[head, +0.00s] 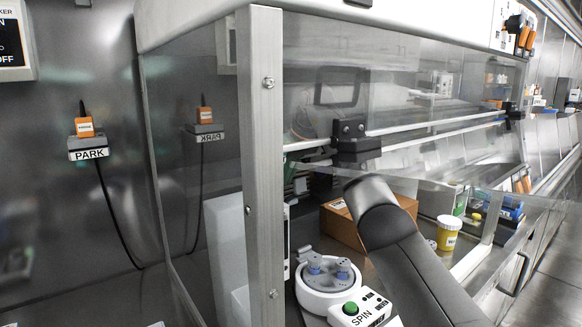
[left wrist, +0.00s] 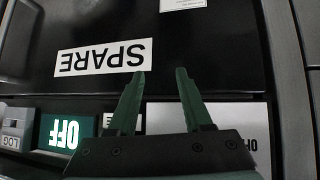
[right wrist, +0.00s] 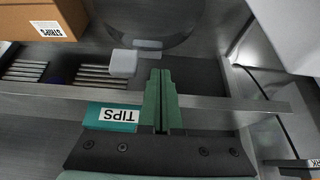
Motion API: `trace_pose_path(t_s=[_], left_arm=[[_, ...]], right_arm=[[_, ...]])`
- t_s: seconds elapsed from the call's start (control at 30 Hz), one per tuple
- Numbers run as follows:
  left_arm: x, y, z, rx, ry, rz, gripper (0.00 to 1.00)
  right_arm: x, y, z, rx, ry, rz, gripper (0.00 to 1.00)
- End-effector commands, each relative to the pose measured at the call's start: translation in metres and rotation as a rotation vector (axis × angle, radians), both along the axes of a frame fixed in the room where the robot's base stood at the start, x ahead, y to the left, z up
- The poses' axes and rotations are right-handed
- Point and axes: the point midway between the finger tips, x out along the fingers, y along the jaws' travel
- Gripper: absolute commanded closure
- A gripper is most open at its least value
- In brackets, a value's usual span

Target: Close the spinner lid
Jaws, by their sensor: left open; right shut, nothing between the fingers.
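The spinner (head: 332,285) is a white round device with a grey rotor, blue-capped tubes and a green button on a box marked SPIN. Its rotor is uncovered in the head view. I cannot clearly make out the lid; a large round see-through shape (right wrist: 150,22) stands at the top of the right wrist view and may be it. My right gripper (right wrist: 162,78) is shut and empty, apart from that shape. In the head view it is partly hidden behind the glass front. My left gripper (left wrist: 161,75) is open and empty, before a black panel marked SPARE (left wrist: 103,58); the head view does not show it.
A clear sash with a metal frame post (head: 262,160) fronts the cabinet. A cardboard box (head: 343,226) and a yellow-labelled jar (head: 447,234) stand near my right arm. A teal TIPS box (right wrist: 112,117) and a white block (right wrist: 123,63) lie close to the right fingers.

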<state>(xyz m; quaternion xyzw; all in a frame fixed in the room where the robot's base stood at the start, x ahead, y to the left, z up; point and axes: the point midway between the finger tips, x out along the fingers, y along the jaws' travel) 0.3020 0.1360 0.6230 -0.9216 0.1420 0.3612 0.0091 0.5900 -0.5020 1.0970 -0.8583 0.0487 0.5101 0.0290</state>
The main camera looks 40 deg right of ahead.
Motion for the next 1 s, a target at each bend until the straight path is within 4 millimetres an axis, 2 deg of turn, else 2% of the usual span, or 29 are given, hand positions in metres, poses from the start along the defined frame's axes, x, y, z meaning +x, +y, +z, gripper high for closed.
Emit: trace_pose_path(t_s=[0.1,0.3,0.77,1.0], left_arm=[[0.0,0.0,0.001,0.001,0.0,-0.001,0.5],[0.0,0.0,0.003,0.0,0.001,-0.001,0.5],[0.0,0.0,0.003,0.0,0.001,-0.001,0.5],[0.0,-0.001,0.005,0.0,0.001,-0.001,0.5]], right_arm=[[0.009,-0.001,-0.018,0.0,0.003,0.001,1.0],[0.018,-0.002,-0.033,-0.001,0.0,0.002,1.0],[0.02,-0.002,-0.036,0.0,-0.003,0.002,1.0],[0.018,-0.011,-0.034,-0.002,-0.023,0.0,1.0]])
